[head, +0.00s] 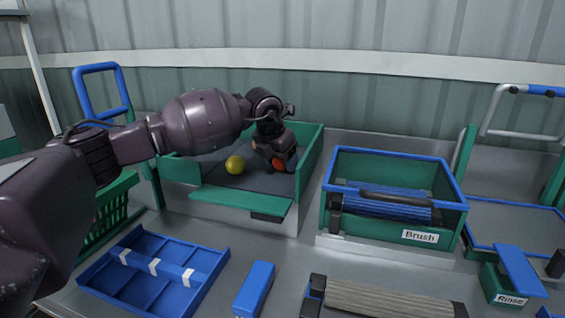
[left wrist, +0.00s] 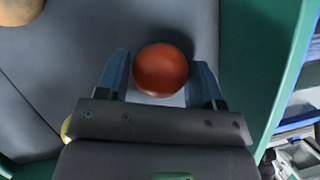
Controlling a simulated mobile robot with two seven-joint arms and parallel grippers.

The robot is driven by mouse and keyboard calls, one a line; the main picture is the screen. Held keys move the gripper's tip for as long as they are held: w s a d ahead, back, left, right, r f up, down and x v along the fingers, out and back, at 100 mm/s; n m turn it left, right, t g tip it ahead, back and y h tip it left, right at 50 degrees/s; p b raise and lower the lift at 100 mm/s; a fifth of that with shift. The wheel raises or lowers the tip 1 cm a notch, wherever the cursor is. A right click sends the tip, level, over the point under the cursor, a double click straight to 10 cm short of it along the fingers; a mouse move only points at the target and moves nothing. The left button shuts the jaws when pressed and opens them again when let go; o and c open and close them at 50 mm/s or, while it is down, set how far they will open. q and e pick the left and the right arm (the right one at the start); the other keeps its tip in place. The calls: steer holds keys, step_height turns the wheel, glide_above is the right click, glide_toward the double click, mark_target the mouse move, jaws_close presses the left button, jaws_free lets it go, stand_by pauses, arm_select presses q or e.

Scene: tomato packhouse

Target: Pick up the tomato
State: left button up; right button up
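A red tomato (left wrist: 160,70) lies on the dark floor of a green-walled bin. In the left wrist view it sits between the two blue fingers of my left gripper (left wrist: 161,80), with narrow gaps beside it, so the gripper looks open around it. In the head view the tomato (head: 279,163) shows partly below my left gripper (head: 277,158), which reaches down into the bin (head: 311,160). A yellow fruit (head: 235,165) lies in the same bin to the left. My right gripper is not in view.
A green and blue box labelled Brush (head: 420,236) stands right of the bin. A blue divided tray (head: 140,287), a blue block (head: 255,287) and a slatted roller (head: 385,302) lie in front. A green flap (head: 240,203) edges the bin's front.

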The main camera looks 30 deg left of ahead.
arm_select(q)
steer(key=c, duration=0.3)
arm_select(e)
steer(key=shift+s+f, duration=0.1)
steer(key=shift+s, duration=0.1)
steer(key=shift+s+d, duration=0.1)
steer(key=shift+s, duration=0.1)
